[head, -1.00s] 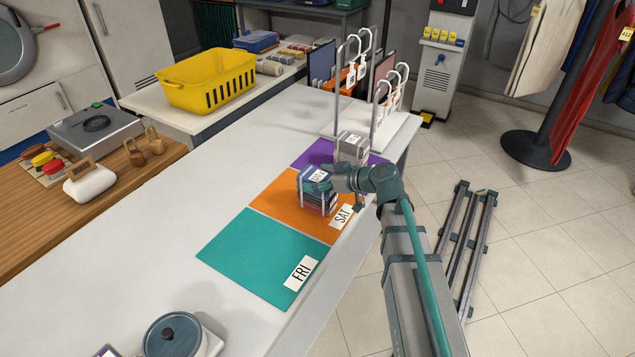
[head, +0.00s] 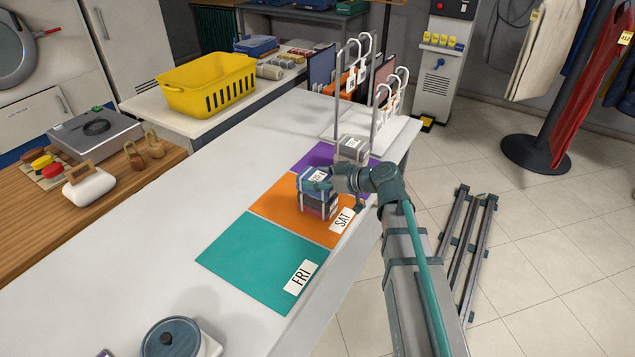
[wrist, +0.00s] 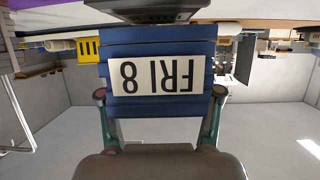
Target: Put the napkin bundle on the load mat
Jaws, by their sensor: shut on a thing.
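A blue folded napkin bundle (head: 313,178) with a white tag is above the orange SAT mat (head: 275,200). In the wrist view the blue bundle (wrist: 190,40) shows a tag that reads FRI 8, upside down. My gripper (wrist: 160,93) is shut on it, a finger at each side. In the head view my gripper (head: 325,184) reaches in from the right. A dark bundle with some red (head: 318,206) sits on the orange mat directly under the blue one; I cannot tell whether they touch. The teal FRI mat (head: 255,262) is bare.
A grey bundle (head: 352,150) stands on the purple mat (head: 308,158) behind. A white hanger rack (head: 372,100) rises beyond it. A yellow basket (head: 207,88) is on the back counter. The white counter left of the mats is clear.

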